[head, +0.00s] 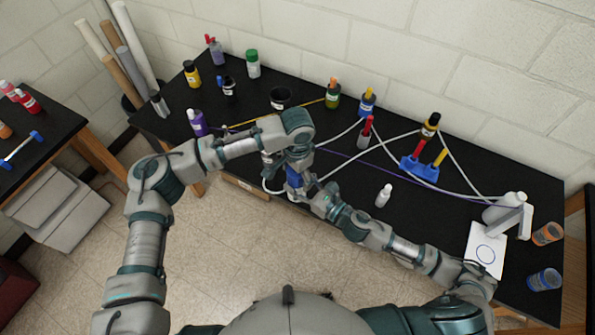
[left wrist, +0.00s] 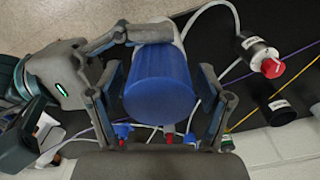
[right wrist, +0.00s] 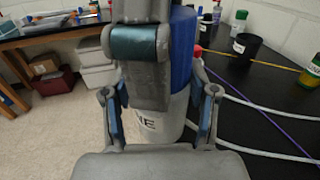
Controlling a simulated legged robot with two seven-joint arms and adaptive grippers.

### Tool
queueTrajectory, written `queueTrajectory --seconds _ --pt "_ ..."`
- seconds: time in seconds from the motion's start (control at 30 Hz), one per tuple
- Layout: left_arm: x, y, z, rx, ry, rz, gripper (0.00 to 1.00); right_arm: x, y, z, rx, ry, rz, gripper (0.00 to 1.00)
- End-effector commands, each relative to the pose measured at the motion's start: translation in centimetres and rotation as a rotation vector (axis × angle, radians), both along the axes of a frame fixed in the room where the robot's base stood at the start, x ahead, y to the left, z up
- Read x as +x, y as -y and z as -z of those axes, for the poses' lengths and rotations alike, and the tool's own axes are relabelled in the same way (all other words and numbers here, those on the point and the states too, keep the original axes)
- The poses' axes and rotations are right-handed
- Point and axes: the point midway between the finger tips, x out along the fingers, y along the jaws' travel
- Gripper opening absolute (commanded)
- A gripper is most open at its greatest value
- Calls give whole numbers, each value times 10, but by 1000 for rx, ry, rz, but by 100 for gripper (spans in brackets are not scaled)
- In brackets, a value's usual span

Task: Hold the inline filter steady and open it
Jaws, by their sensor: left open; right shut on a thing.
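The inline filter has a blue cap (head: 294,179) over a white body, and it sits at the table's front edge in the head view. In the left wrist view the blue cap (left wrist: 160,88) lies between the spread fingers of my left gripper (left wrist: 162,120), which is open around it. In the right wrist view my right gripper (right wrist: 161,118) is shut on the white, lettered body (right wrist: 176,118), below the cap. Part of my left gripper hides some of the filter there. In the head view, my arms hide much of the filter.
White hoses (head: 340,136) and a purple cord run across the black table (head: 235,165). Several bottles stand along its back. A black cup (head: 280,97) is behind the filter, and a small white bottle (head: 383,195) stands to the right. Floor is open in front.

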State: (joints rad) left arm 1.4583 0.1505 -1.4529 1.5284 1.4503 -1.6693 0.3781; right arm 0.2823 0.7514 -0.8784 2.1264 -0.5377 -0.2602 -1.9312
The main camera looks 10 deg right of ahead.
Motion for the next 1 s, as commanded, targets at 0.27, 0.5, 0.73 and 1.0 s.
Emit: queueTrajectory --seconds 0.27,0.5,0.73,1.0 --pt "0 0 0 0 0 0 19 0 0 -1 0 1 0 0" --pt "-1 0 1 -1 -3 -145 16 0 0 -1 1 2 -1 0" --pt "0 0 0 2 1 -282 16 0 0 -1 1 2 -1 0" --pt "-2 -1 -2 1 4 -283 16 0 0 -1 0 1 0 0"
